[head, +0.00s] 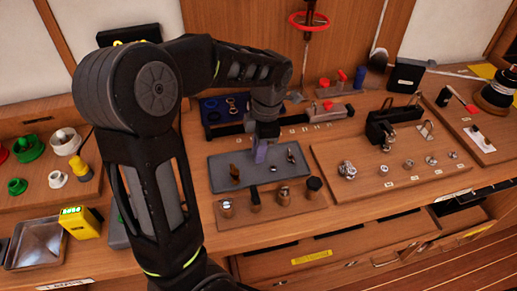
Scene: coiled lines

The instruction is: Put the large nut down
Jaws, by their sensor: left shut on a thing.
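My left gripper (261,156) points down over the grey mat (222,183) in the middle of the bench, a little above or at its surface. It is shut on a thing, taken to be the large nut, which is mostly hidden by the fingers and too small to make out. A small metal piece (272,168) shows on the mat just right of the fingertips. A brown piece (234,172) lies on the mat to the left, and a dark piece (290,157) to the right. My right gripper is not in view.
In front of the mat is a wooden strip (270,212) with several upright pegs. To the right, a wooden board (420,175) carries several nuts and a black block (392,120). A blue-lined tray (213,108) stands behind. The mat's front left part is clear.

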